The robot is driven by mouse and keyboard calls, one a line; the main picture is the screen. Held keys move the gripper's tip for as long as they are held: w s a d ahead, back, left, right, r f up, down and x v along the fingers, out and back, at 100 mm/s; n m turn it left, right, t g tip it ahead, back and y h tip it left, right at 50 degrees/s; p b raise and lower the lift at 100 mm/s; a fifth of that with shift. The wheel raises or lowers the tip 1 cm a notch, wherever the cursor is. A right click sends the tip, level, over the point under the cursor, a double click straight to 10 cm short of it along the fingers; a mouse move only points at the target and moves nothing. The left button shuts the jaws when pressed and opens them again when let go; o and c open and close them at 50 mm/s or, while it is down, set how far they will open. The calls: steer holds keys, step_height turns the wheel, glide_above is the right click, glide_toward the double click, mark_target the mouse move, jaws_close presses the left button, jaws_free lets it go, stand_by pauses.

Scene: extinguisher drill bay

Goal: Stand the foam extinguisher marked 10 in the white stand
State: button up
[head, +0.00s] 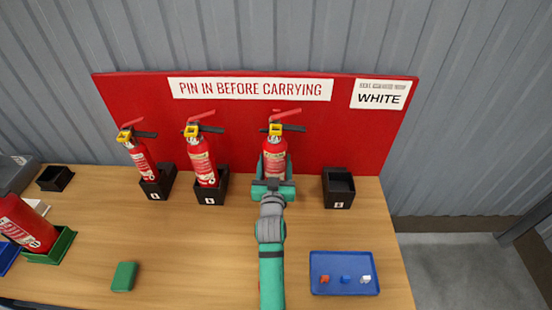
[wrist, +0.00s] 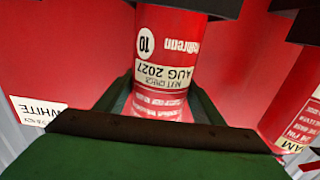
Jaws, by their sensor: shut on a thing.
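The red foam extinguisher marked 10 (head: 275,152) is upright at the red board, the rightmost of three there. Its black "10" and "AUG 2027" label show upside down in the wrist view (wrist: 165,75). My green gripper (head: 273,182) is shut on its body, one finger on each side; it also fills the lower wrist view (wrist: 160,110). A dark stand edge (wrist: 190,6) crosses its base in the wrist view; whether the base rests in it I cannot tell. A white item (head: 38,207), possibly the white stand, shows at the far left, mostly hidden.
Two extinguishers (head: 203,160) (head: 142,158) stand in black holders to the left. An empty black holder (head: 338,188) is right. Front left, another extinguisher (head: 28,222) is in a green stand (head: 52,252). A green block (head: 124,276) and blue tray (head: 325,287) lie in front.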

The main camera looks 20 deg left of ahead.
mark_target(275, 150)
steer(key=shift+s+a+r, duration=0.1)
steer(key=shift+r, duration=0.65)
steer(key=shift+s+a+r, duration=0.1)
steer(key=shift+r, duration=0.65)
steer(key=shift+w+d+r, duration=0.1)
steer(key=shift+w+r, duration=0.05)
steer(key=shift+r, duration=1.4)
steer(key=shift+d, duration=0.15)
